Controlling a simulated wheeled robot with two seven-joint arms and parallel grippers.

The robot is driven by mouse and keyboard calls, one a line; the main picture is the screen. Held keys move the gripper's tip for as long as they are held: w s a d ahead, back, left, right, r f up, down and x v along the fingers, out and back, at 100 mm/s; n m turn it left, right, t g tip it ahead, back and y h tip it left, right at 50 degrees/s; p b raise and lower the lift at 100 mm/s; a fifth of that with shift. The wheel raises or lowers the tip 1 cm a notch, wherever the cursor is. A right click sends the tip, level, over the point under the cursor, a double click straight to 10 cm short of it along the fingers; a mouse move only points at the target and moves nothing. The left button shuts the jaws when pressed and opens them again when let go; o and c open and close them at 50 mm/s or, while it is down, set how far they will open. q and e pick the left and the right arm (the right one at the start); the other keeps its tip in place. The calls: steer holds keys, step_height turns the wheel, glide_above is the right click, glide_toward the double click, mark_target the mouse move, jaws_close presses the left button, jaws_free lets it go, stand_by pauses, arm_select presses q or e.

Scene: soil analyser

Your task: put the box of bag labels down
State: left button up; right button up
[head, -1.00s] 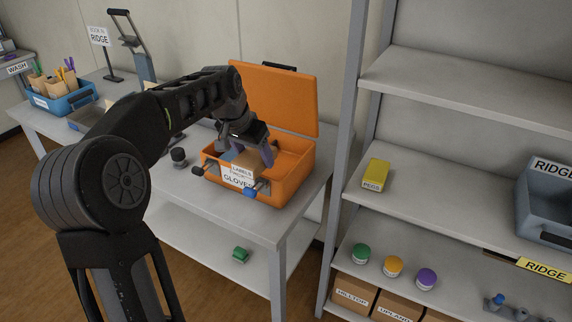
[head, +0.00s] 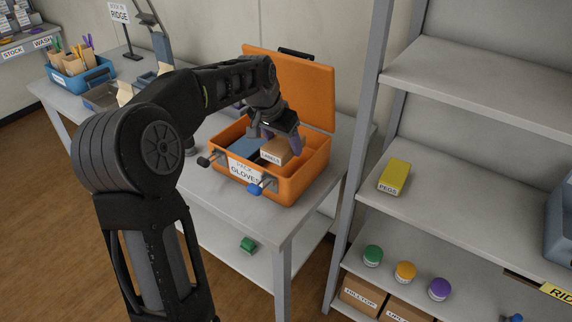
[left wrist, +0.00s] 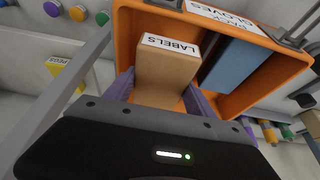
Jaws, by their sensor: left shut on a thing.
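The box of bag labels (head: 277,151) is a small brown carton with a white LABELS tag. It is inside the open orange case (head: 313,176), in the right part, beside a blue block (head: 243,146). My left gripper (head: 281,136) reaches into the case from above. In the left wrist view the purple fingers of my left gripper (left wrist: 157,98) are shut on the sides of the labels box (left wrist: 167,75). I cannot tell whether the box touches the case floor. My right gripper is not in view.
The orange lid (head: 290,88) stands open behind the case. The case sits on a grey table (head: 273,221) with a GLOVES label on its front. A shelf rack upright (head: 360,150) stands close on the right. A blue pen tray (head: 85,80) stands farther left.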

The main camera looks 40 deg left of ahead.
mark_target(286, 170)
arm_select(q)
steer(key=shift+f, duration=1.7)
steer(key=shift+f, duration=1.95)
